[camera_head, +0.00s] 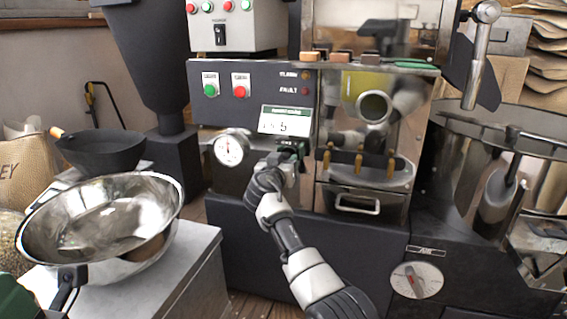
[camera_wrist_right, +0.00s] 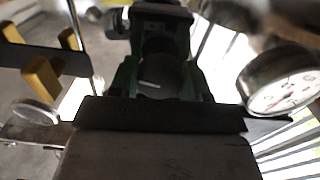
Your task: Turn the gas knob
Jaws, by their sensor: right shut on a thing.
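The gas knob sits on the front of the roaster (camera_head: 240,155), below a small white display (camera_head: 285,121) and right of the round dial gauge. My right gripper (camera_head: 287,160) is at the knob and covers most of it in the head view. In the right wrist view the dark, rounded knob (camera_wrist_right: 162,76) lies between my fingers, with a green body behind it. The gripper is shut on the knob. My left gripper is not in view.
The dial gauge (camera_head: 231,148) is close beside my right gripper, and shows in the wrist view (camera_wrist_right: 283,84). Brass-coloured handles (camera_head: 358,160) stand to the right. A large metal bowl (camera_head: 100,222) is at the left. A white-faced dial (camera_head: 417,280) is lower right.

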